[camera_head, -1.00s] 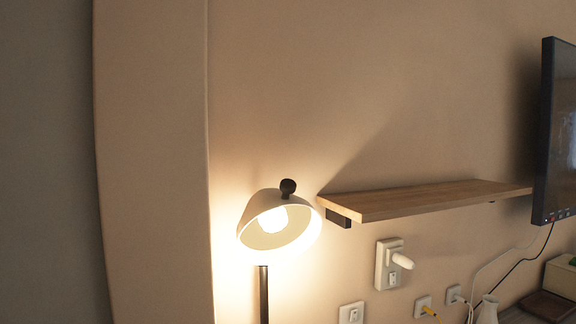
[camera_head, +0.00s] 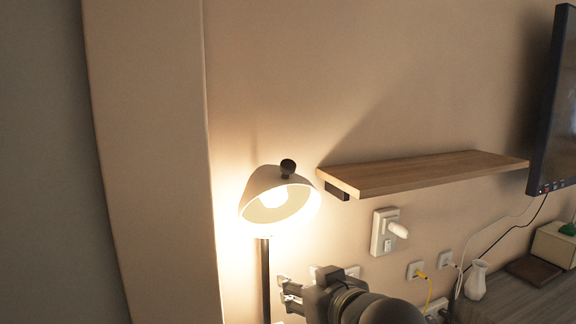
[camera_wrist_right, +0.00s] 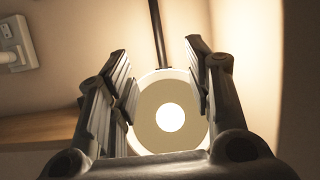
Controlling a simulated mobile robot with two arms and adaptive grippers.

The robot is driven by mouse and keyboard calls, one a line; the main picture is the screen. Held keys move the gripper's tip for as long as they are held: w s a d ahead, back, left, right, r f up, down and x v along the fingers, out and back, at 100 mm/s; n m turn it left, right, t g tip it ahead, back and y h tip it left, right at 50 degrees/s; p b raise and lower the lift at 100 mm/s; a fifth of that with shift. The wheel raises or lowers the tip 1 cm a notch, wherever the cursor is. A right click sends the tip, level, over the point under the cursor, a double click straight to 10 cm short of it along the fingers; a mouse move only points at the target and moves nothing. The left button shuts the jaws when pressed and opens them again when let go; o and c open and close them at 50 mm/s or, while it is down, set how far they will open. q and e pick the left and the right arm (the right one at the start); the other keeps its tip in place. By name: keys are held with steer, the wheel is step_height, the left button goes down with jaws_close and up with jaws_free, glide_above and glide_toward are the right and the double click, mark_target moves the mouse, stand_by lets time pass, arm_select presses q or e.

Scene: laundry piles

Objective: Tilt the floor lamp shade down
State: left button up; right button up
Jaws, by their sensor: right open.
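The floor lamp has a pale round shade (camera_head: 262,190) with a lit bulb (camera_head: 273,198) inside and a dark knob (camera_head: 288,167) on top. The shade's open side faces forward and down, toward me. Its dark pole (camera_head: 265,275) runs down below it. My right gripper (camera_head: 287,298) is at the bottom middle, below the shade and close to the pole in the picture. In the right wrist view, the open fingers of my right gripper (camera_wrist_right: 160,75) frame the shade (camera_wrist_right: 140,118) and its glowing bulb (camera_wrist_right: 171,117). I cannot tell any contact. My left gripper is out of view.
A wooden shelf (camera_head: 430,172) juts from the wall right of the lamp. A screen (camera_head: 555,110) hangs at far right. Wall sockets (camera_head: 384,231) and cables sit below the shelf. A white vase (camera_head: 476,280) stands on a surface at lower right. A wall column (camera_head: 155,150) rises at left.

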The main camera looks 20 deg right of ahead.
step_height(320, 180, up, 9)
steer(key=t, duration=0.4)
glide_toward(290, 167)
steer(key=shift+m, duration=0.3)
steer(key=w+p, duration=0.2)
steer(key=w, duration=0.3)
steer(key=w+p, duration=0.3)
steer(key=w, duration=0.2)
steer(key=shift+w+a+f, duration=0.15)
steer(key=shift+w+a, duration=0.05)
steer(key=shift+a, duration=0.05)
steer(key=shift+w+f, duration=0.1)
steer(key=shift+w, duration=0.3)
jaws_close()
